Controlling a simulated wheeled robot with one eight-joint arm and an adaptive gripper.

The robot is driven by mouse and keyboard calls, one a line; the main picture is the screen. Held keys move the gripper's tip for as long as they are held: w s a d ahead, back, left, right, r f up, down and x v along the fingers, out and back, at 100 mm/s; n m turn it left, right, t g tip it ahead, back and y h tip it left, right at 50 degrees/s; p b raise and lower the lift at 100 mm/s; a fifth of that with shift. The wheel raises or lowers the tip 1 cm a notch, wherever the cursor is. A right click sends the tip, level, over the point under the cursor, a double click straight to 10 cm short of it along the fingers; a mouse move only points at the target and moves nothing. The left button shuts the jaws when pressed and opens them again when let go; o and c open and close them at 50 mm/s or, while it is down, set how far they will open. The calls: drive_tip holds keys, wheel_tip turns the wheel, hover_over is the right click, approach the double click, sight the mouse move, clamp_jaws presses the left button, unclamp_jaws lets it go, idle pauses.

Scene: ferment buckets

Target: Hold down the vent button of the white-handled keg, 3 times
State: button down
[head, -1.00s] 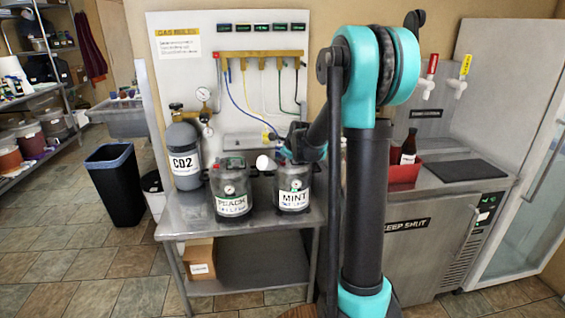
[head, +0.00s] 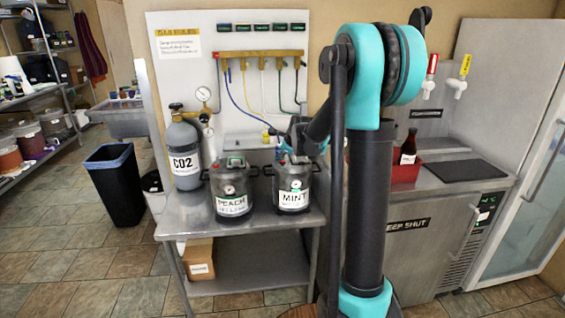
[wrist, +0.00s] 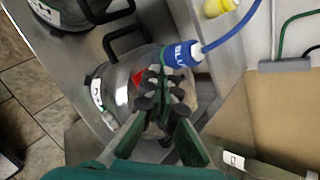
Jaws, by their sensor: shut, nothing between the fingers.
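Touch between fingertips and keg cannot be told. The PEACH keg (head: 231,190) stands to the left. The handles I see on both kegs look dark; no white handle is clear.
A CO2 cylinder (head: 184,155) stands behind left on the table (head: 255,224). Coloured hoses hang from a brass manifold (head: 262,54); the blue hose (wrist: 232,30) runs close to my fingers. A red crate (head: 405,172) with a bottle is to the right.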

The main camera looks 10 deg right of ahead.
sight(283, 162)
drive_tip(key=shift+r, duration=2.5)
